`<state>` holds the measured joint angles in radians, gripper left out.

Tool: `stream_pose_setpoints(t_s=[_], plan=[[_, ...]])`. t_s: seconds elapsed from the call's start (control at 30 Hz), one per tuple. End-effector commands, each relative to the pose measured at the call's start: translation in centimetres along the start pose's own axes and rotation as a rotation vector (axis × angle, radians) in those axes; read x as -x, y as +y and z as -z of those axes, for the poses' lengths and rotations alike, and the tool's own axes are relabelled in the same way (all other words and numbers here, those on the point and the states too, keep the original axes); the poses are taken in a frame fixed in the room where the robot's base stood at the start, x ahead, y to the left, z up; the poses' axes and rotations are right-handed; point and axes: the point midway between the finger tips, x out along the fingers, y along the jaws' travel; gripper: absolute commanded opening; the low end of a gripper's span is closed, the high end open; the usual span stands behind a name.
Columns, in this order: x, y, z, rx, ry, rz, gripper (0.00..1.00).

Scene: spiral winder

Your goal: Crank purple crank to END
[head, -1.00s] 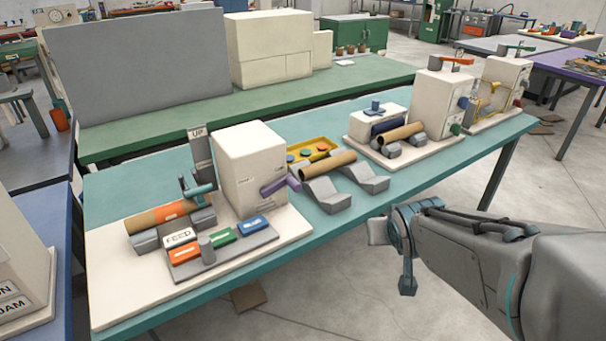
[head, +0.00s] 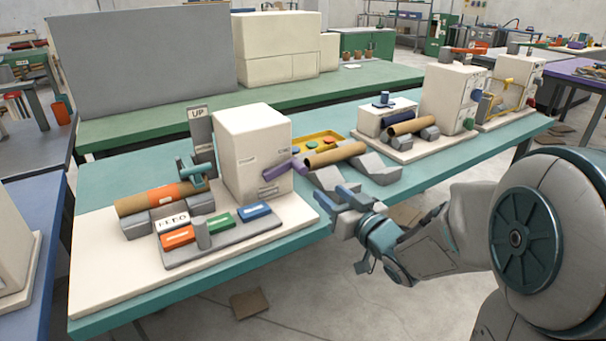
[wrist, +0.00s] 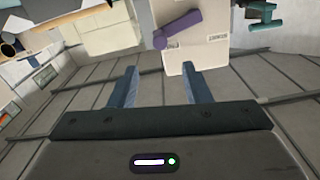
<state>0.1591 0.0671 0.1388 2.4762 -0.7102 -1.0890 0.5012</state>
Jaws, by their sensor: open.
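The purple crank (head: 293,168) is on the right face of a cream box-shaped winder (head: 252,155) on the teal table. It also shows in the wrist view (wrist: 177,29), where it slants across the box face near small labels too blurred to read. My gripper (head: 341,193) is open and empty beyond the table's front edge, right of the crank and apart from it. In the wrist view its two blue fingers (wrist: 159,75) point toward the box, with the crank ahead of them.
Grey angled blocks with a cardboard tube (head: 335,155) stand right of the winder, near my gripper. A button panel with orange, green and blue buttons (head: 222,238) sits in front. Another cream machine (head: 450,98) stands further right.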

Motion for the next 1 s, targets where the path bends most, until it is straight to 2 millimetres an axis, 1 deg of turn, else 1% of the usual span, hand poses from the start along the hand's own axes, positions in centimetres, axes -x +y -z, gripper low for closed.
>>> stream_pose_setpoints(t_s=[0.3,0.4,0.53,0.6,0.73,1.0], plan=[[-6.7,-0.1,-0.1,0.0,-0.001,0.002,0.44],[-8.6,-0.1,-0.1,-0.001,-0.001,0.001,0.44],[-10.7,-0.1,-0.1,0.0,-0.001,0.001,0.44],[-11.4,-0.1,-0.1,0.0,-0.001,0.0,0.44],[-12.2,-0.1,-0.1,0.0,-0.002,-0.001,0.44],[-12.4,-0.1,0.0,0.001,-0.002,-0.001,0.44]])
